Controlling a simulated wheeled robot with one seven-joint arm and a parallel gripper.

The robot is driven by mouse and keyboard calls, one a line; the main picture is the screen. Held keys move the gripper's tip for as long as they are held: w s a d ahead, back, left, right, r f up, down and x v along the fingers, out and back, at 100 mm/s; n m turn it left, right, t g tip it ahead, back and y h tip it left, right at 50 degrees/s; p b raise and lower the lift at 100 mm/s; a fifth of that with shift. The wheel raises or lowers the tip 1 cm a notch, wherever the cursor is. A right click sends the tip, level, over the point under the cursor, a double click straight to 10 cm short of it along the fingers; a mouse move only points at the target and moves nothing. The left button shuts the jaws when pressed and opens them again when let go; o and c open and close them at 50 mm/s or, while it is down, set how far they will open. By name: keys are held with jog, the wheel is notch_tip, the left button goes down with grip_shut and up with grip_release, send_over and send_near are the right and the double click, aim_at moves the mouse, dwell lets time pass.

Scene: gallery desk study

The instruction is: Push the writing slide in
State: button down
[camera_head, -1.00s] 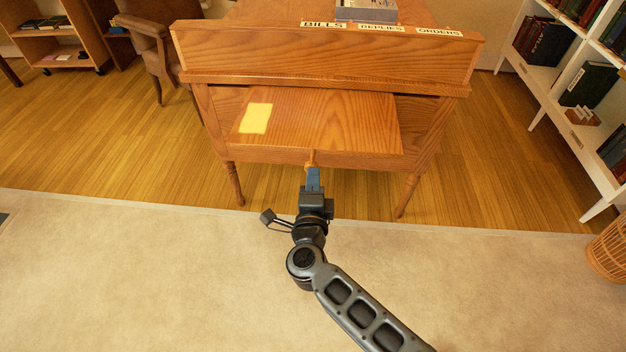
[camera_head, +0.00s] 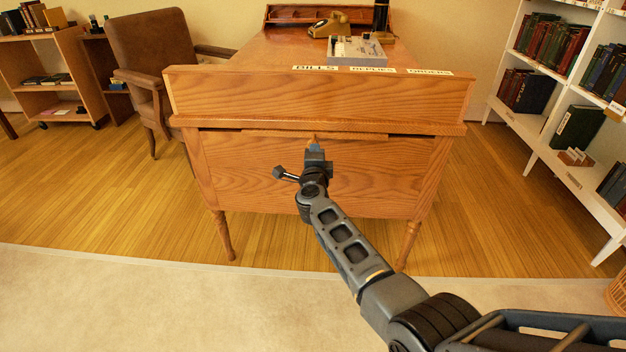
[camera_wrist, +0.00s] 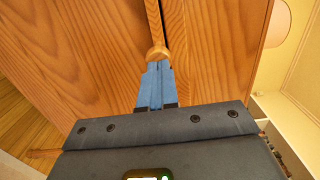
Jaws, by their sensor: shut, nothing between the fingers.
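The writing slide (camera_head: 270,133) shows only as a thin front edge in the slot under the desk's top rail, roughly level with the desk's end panel (camera_head: 390,175). Its small wooden knob (camera_head: 315,138) stands out at the middle; it also shows in the wrist view (camera_wrist: 157,52). My gripper (camera_head: 314,147) is at the knob from the front. In the wrist view, its blue fingers (camera_wrist: 155,84) are together and empty, with the tips at the knob, seemingly touching it. The slide's top surface and the yellow note on it are hidden.
The desk's raised ledge (camera_head: 320,95) carries labels reading bills, replies and orders. A grey box (camera_head: 357,52) and a telephone (camera_head: 328,25) stand on the desk. A brown chair (camera_head: 150,60) is left, a white bookshelf (camera_head: 545,120) right. The floor in front is clear.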

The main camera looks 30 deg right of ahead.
jog(key=x, duration=0.1)
jog(key=b+x, duration=0.1)
jog(key=x, duration=0.1)
jog(key=shift+d+r, duration=0.1)
jog(key=shift+r, duration=0.15)
jog(key=shift+r, duration=0.1)
